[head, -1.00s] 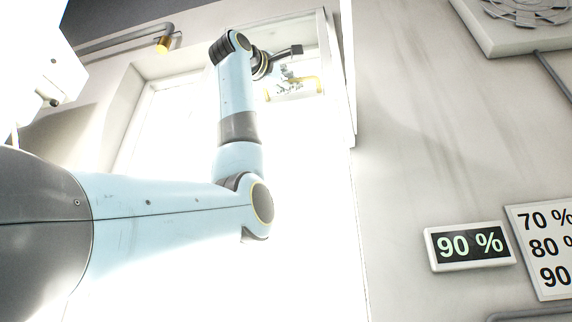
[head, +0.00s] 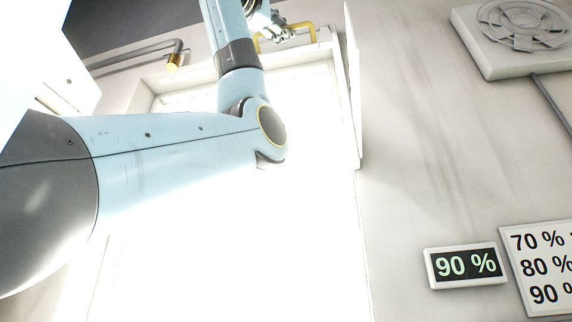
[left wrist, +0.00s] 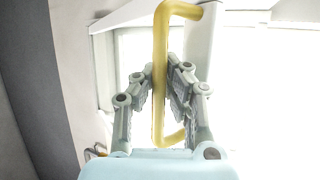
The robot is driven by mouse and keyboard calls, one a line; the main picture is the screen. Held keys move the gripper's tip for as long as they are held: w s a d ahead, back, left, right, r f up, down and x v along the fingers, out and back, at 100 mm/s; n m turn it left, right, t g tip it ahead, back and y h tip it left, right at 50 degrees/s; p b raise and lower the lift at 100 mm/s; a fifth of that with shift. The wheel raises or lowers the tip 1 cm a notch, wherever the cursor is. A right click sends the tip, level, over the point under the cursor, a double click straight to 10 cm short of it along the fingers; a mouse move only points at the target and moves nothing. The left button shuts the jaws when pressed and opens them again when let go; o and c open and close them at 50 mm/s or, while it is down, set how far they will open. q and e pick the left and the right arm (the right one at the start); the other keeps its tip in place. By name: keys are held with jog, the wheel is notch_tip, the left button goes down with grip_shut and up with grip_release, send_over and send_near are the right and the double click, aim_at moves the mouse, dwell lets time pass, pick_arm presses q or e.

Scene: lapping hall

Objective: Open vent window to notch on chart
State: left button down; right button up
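The vent window is a bright white pane in a pale frame (head: 325,45), mostly washed out by light. Its yellow bar handle (head: 302,27) is at the top edge in the head view and stands upright in the left wrist view (left wrist: 160,60). My left gripper (left wrist: 161,75) has its fingers closed in around the handle, one on each side; the head view shows it only partly (head: 275,28). A white chart (head: 520,285) at lower right lists 70 %, 80 % and 90 %; its right side is cut off. A display (head: 466,265) beside it reads 90 %.
A fan housing (head: 515,35) with a cable is on the wall at upper right.

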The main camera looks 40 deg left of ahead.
pick_arm(q)
jog(key=shift+s+r, duration=0.25)
jog(key=shift+s, duration=0.05)
pick_arm(e)
jog(key=shift+d, duration=0.25)
pick_arm(q)
jog(key=c, duration=1.6)
grip_release()
jog(key=shift+s+d, duration=0.15)
jog(key=shift+d, duration=0.05)
jog(key=shift+s, duration=0.1)
pick_arm(e)
jog(key=shift+s+d, duration=0.1)
jog(key=shift+d, duration=0.05)
pick_arm(q)
jog(key=v, duration=1.1)
jog(key=shift+s+f, duration=0.3)
jog(key=shift+s, duration=0.05)
